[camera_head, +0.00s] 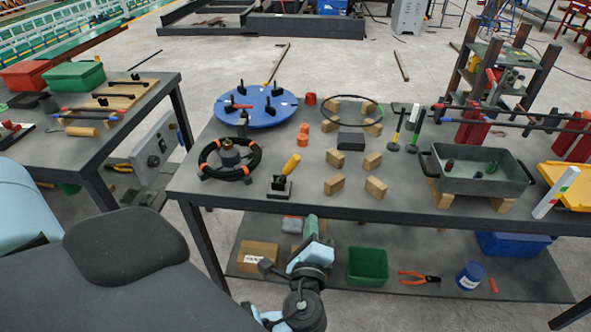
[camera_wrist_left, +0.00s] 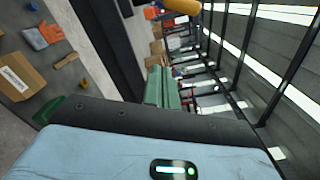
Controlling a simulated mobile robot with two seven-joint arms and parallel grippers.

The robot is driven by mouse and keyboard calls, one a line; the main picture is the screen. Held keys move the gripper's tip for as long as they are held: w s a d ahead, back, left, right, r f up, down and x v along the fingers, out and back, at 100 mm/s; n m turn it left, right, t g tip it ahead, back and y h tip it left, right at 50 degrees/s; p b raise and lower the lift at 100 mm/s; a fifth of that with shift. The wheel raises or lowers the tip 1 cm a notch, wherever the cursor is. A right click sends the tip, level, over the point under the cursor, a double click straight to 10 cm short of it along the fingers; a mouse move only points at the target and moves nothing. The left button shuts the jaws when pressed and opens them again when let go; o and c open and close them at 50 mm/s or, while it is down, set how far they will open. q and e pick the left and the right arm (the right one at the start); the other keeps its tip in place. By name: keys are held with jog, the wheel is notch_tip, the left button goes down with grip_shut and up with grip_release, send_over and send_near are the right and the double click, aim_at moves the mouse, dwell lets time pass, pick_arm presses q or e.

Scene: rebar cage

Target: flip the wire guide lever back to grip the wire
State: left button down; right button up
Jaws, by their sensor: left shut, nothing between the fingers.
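The wire guide (camera_head: 279,187) is a small dark block near the front edge of the main table. Its yellow lever handle (camera_head: 291,164) tilts up and to the right. A yellow rounded piece (camera_wrist_left: 182,6), which looks like this handle, shows at the top edge of the left wrist view. A black wire coil (camera_head: 251,158) with orange ties lies just left of the guide. My left gripper (camera_head: 312,228) is in front of the table edge, below and right of the lever, apart from it. Its green fingers (camera_wrist_left: 163,88) are together and empty. My right gripper is not in view.
Wooden blocks (camera_head: 334,184) stand right of the guide, with a blue round plate (camera_head: 255,107) behind it. A grey tray (camera_head: 480,181) is farther right. The lower shelf holds a cardboard box (camera_head: 258,256) and a green bin (camera_head: 368,267) near my left arm.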

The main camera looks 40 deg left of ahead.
aim_at(288, 170)
pick_arm(q)
jog(key=shift+w+r+y, duration=0.2)
jog(key=shift+r+y, duration=0.1)
jog(key=shift+r, duration=0.65)
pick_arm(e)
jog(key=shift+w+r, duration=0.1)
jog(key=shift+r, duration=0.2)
pick_arm(q)
jog(key=w+a, duration=0.2)
jog(key=w+a+r+p, duration=0.1)
jog(key=w+a, duration=0.2)
jog(key=w+a+p, duration=0.1)
jog(key=w+a, duration=0.1)
jog(key=shift+w+a+r, duration=0.35)
jog(key=shift+a+r, duration=0.05)
jog(key=shift+s+a+r+p, duration=0.15)
jog(key=shift+s+a+p, duration=0.15)
jog(key=shift+a, duration=0.3)
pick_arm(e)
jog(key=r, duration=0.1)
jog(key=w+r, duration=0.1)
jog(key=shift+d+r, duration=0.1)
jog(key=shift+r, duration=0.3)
pick_arm(q)
jog(key=shift+a, duration=0.1)
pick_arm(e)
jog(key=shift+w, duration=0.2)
